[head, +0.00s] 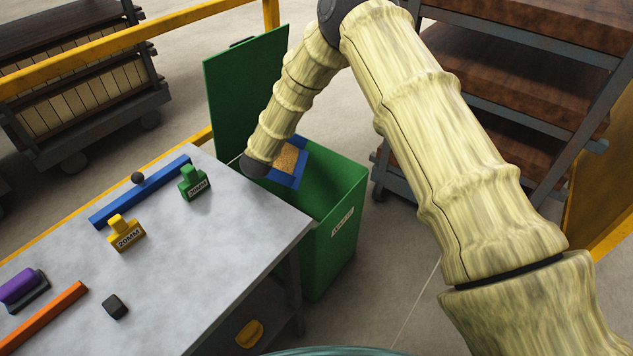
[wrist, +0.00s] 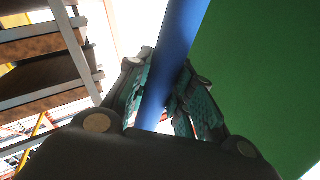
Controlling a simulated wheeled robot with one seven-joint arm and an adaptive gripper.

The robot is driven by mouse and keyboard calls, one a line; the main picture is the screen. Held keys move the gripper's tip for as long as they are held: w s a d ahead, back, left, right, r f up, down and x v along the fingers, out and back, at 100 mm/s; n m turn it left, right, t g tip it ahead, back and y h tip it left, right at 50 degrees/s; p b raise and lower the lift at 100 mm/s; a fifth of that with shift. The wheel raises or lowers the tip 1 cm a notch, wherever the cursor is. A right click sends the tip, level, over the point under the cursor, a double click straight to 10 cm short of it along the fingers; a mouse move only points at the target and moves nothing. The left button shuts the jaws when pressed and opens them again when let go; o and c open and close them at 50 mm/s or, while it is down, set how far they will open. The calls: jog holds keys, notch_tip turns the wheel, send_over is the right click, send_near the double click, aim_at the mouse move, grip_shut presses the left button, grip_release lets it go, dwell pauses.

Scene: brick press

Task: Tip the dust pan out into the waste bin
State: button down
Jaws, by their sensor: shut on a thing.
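The dust pan (head: 297,165) is blue with tan dust in it. It is partly hidden behind my arm and is over the opening of the waste bin. The waste bin (head: 335,232) is green, stands beyond the table's right end, and has its lid (head: 240,90) raised. My gripper (wrist: 165,100) is shut on the blue handle of the dust pan (wrist: 175,60) in the wrist view. In the head view my arm hides the gripper. The green surface at the right of the wrist view looks like the bin lid.
A grey table (head: 200,250) holds a green block (head: 193,183), a yellow block (head: 126,233), a blue bar (head: 140,190), an orange bar (head: 42,318), a purple-handled tool (head: 18,286) and a dark cube (head: 115,306). A shelf rack (head: 520,85) stands right of the bin.

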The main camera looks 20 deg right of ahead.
jog(key=s+d+f+m, duration=0.1)
jog(key=s+d+m, duration=0.1)
jog(key=d, duration=0.3)
jog(key=shift+s+d+f+b, duration=0.2)
jog(key=shift+f+b, duration=0.1)
jog(key=shift+b, duration=0.1)
